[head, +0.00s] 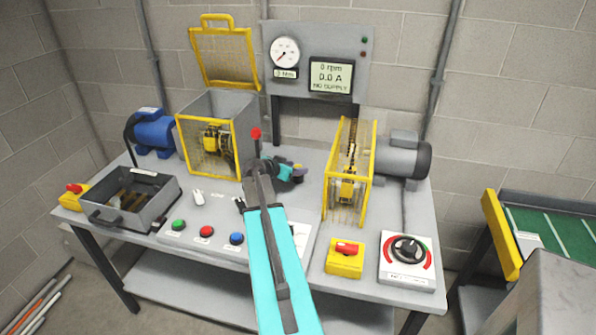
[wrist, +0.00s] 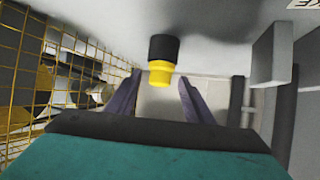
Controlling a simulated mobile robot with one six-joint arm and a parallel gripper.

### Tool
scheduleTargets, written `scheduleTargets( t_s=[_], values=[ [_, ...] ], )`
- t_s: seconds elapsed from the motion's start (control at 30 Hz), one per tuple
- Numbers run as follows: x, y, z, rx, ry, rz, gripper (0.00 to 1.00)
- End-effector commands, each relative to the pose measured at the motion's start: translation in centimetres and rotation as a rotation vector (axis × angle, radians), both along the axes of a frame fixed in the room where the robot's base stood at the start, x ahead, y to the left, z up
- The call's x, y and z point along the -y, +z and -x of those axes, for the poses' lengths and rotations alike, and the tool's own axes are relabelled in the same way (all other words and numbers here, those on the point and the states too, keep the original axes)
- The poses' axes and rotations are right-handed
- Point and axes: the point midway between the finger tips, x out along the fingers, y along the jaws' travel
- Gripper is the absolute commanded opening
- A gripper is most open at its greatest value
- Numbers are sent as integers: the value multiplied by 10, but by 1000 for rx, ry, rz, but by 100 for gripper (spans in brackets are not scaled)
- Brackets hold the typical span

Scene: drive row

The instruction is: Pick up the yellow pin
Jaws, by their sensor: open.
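The yellow pin (wrist: 160,74) has a black end and shows in the wrist view, between the tips of my gripper's two purple fingers (wrist: 160,84). The fingers stand apart, with a gap visible on each side of the pin. I cannot tell how deep the pin lies between them. In the head view my gripper (head: 293,172) is over the middle of the bench, between the two yellow-framed guards. My arm hides part of the bench there, and I cannot make out the pin clearly in that view.
A yellow mesh guard (head: 335,180) with a grey motor (head: 405,157) stands right of my gripper. An open-lidded guarded box (head: 207,150) and a red-knobbed lever (head: 256,136) stand left. A grey tray (head: 130,198) and push buttons are at the front left.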

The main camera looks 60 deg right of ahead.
Motion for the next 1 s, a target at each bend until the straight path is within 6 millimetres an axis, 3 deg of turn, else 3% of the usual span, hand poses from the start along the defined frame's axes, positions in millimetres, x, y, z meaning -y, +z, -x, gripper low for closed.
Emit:
scheduleTargets(
  t_s=[0.47,0.73,1.0],
  values=[
    [0,0,1,0,-1,0,48],
    [0,0,1,0,-2,-1,4],
    [0,-1,1,0,-2,-2,3]
  ],
)
